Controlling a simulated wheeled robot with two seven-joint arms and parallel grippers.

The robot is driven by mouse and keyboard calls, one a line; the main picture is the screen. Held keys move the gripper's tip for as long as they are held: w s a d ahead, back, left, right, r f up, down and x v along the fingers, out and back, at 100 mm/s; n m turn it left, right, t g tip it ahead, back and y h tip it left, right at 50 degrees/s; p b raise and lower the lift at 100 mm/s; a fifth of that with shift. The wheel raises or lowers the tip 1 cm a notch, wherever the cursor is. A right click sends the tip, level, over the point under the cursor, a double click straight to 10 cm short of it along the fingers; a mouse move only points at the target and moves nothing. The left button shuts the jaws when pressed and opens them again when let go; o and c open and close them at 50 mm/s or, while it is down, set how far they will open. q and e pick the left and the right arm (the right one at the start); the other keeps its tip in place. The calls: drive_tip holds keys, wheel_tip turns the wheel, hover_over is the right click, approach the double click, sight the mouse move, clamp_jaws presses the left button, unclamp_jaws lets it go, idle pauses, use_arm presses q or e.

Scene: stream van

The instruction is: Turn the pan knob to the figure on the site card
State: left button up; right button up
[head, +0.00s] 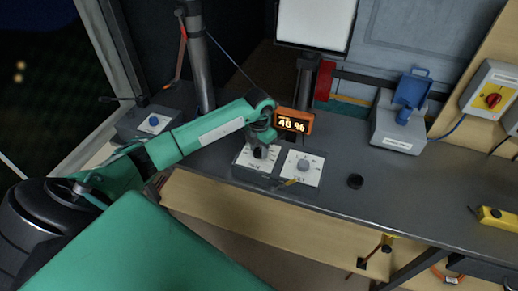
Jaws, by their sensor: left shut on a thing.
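My left gripper (261,144) points down over the left white dial plate (243,160) of a twin-dial box on the dark bench. It is shut on the dark knob (260,153) of that plate, mostly hidden beneath the fingers; I take this for the pan knob, though the plate's lettering is too small to read surely. A second plate (316,167) with a grey knob (303,165) sits just to the right. An orange display (293,121) behind the gripper reads about 48 %. I cannot make out a site card. My right gripper is out of view.
A grey box with a blue lid and plug (397,136) stands at the back right. A blue-button box (154,122) is left. A post (199,60) rises behind my arm.

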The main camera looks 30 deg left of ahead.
sight(259, 151)
use_arm(q)
drive_tip(key=o, duration=1)
drive_tip(key=shift+r, duration=0.15)
wheel_tip(259, 151, up, 14)
drive_tip(key=b, duration=0.3)
drive_tip(key=shift+f, duration=0.2)
